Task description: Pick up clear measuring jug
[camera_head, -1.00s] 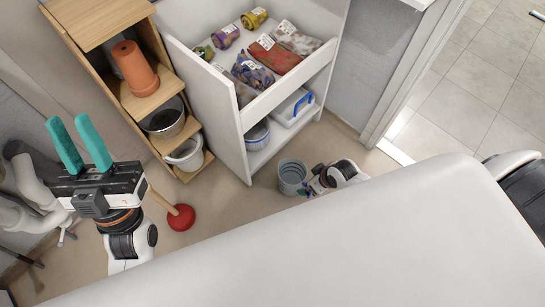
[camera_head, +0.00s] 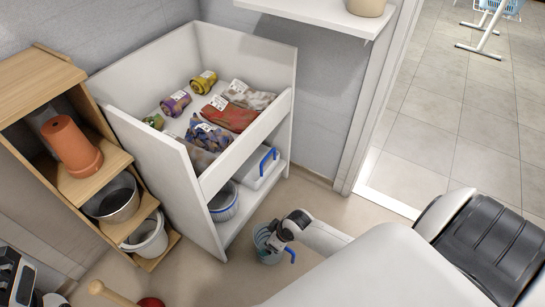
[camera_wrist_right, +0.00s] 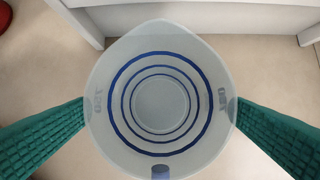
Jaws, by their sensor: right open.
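The clear measuring jug (camera_head: 268,256) stands on the floor in front of the white shelf unit, with a blue handle showing on its right side. In the right wrist view I look straight down into the jug (camera_wrist_right: 160,50), which has blue rings and a spout at the top. My right gripper (camera_wrist_right: 160,112) is open, with one green finger on each side of the jug's rim. Whether the fingers touch it I cannot tell. In the head view the right gripper (camera_head: 276,238) is over the jug and partly hides it. My left gripper's body (camera_head: 15,277) shows at the left edge; its fingers are out of view.
The white shelf unit (camera_head: 160,165) stands just behind the jug, holding gloves, cans and a blue-handled box (camera_head: 262,168). A wooden shelf (camera_head: 105,165) with pots stands at left. A plunger (camera_head: 150,302) lies at the bottom edge.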

